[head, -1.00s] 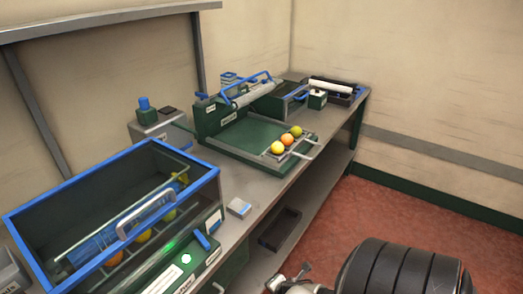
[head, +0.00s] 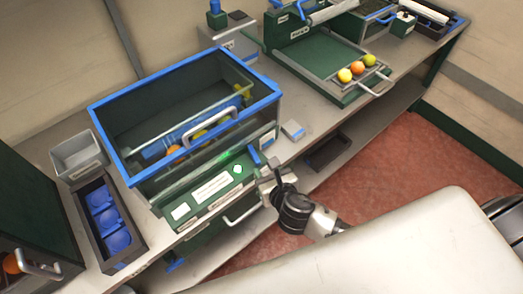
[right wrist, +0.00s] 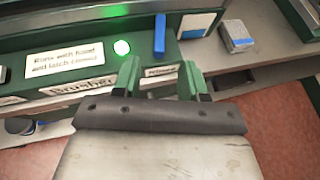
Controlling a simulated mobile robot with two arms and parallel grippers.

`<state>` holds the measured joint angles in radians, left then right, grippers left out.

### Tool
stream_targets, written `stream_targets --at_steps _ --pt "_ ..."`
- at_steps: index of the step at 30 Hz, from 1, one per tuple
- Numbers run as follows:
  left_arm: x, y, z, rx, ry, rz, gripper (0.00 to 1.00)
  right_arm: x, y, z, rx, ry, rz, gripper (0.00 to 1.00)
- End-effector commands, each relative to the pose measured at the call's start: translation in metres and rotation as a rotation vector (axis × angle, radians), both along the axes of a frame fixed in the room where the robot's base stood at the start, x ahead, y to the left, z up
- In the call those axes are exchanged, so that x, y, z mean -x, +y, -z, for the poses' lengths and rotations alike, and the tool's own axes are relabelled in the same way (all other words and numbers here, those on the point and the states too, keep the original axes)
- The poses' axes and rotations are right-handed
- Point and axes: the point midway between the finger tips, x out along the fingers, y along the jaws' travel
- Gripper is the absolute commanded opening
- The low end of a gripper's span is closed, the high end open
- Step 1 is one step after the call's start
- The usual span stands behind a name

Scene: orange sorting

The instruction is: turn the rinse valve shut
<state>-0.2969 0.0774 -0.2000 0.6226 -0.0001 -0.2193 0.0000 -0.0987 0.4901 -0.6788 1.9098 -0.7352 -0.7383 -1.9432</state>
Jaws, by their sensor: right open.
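The rinse valve shows as a blue lever (head: 254,156) at the right end of the brusher's green front panel (head: 212,190). In the right wrist view the blue lever (right wrist: 159,35) stands upright in the picture, beside a glowing green button (right wrist: 122,47). A label below it is partly hidden and hard to read. My right gripper (head: 271,178) is just in front of the panel's right end, close to the lever. In the right wrist view its two green fingers (right wrist: 160,80) are apart with nothing between them, and the lever is ahead of them, apart. My left gripper is not in view.
The blue-framed brusher box (head: 180,167) holds several fruits under a clear cover with a handle (head: 209,129). A small grey-blue block (head: 292,130) lies right of the panel. A tray with three fruits (head: 357,70) is further back. A bar handle (head: 243,212) juts out below the panel.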

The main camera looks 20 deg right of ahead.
Motion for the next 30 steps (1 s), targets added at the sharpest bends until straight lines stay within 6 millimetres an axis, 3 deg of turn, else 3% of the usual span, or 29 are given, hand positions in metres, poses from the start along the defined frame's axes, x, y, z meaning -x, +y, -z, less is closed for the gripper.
stream_targets --at_steps 5,13,26,30 --pt "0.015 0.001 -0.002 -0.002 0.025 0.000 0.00 -0.034 0.002 0.012 -0.001 -0.001 0.005 0.43" --pt "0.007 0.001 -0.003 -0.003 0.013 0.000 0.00 -0.074 0.004 0.030 -0.003 0.001 0.003 0.43" --pt "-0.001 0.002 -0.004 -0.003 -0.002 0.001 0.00 -0.085 0.005 0.036 -0.003 0.002 0.002 0.43" --pt "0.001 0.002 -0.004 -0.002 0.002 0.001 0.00 -0.085 0.005 0.036 -0.003 0.002 0.002 0.26"
